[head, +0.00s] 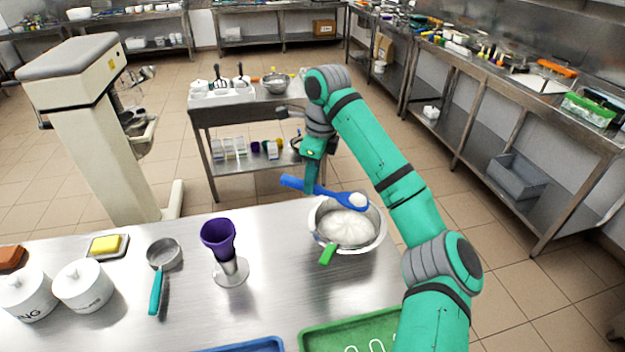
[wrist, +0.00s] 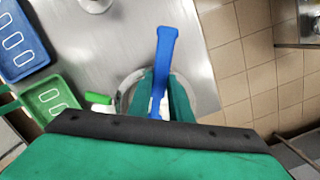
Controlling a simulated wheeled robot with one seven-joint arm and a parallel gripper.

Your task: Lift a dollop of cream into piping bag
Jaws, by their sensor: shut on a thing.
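My gripper (head: 313,186) is shut on a blue spoon (head: 328,195) and holds it above the metal bowl (head: 376,240). The spoon's right end carries a white dollop of cream (head: 358,201). The purple piping bag (head: 217,238) stands open end up in a clear holder (head: 232,271), left of the bowl. In the wrist view the blue handle (wrist: 166,45) runs between my fingers (wrist: 163,85), which hide much of the bowl.
The surface between bag and bowl is clear.

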